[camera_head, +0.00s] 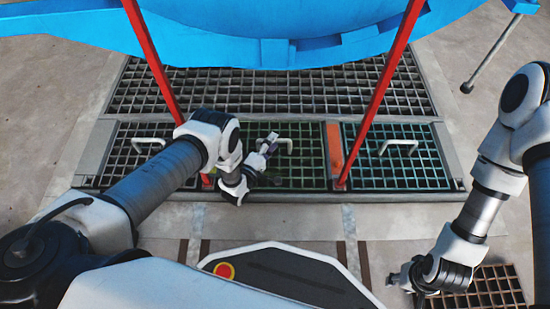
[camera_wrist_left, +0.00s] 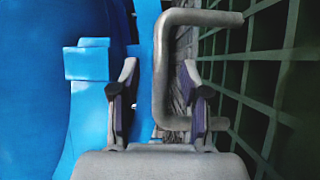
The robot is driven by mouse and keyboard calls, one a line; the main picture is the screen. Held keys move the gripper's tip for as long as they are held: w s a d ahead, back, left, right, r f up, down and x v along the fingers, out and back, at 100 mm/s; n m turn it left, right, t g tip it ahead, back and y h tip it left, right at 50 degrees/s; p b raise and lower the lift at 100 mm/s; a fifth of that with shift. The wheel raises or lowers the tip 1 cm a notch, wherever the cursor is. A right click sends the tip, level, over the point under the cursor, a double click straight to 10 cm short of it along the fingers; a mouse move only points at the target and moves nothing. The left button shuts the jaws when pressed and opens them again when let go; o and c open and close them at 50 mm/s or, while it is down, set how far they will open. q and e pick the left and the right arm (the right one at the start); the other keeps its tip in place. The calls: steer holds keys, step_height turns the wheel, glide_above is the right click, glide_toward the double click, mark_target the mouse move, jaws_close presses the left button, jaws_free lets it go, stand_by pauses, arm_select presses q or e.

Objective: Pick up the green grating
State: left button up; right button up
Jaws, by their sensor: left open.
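The green grating (camera_head: 300,170) lies in the floor frame, the middle one of three small panels. Its pale U-shaped handle (camera_head: 287,141) stands up near its top edge. In the left wrist view the green grating (camera_wrist_left: 275,95) fills the right side. There the handle (camera_wrist_left: 161,70) has its bar between the two fingers of my left gripper (camera_wrist_left: 158,100), with gaps on both sides. My left gripper (camera_head: 266,148) is open, beside the handle in the head view. My right gripper (camera_head: 398,281) is low at the right, away from the gratings; its jaws are unclear.
Two red bars (camera_head: 151,55) (camera_head: 384,88) slope down to the grating area on either side. A blue vessel (camera_head: 240,30) overhangs the back. Other handled panels lie left (camera_head: 125,160) and right (camera_head: 390,170). A brown grate (camera_head: 490,290) lies near my right gripper.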

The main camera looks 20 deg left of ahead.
arm_select(q)
steer(key=shift+x, duration=0.85)
jaws_close()
steer(key=shift+r, duration=0.1)
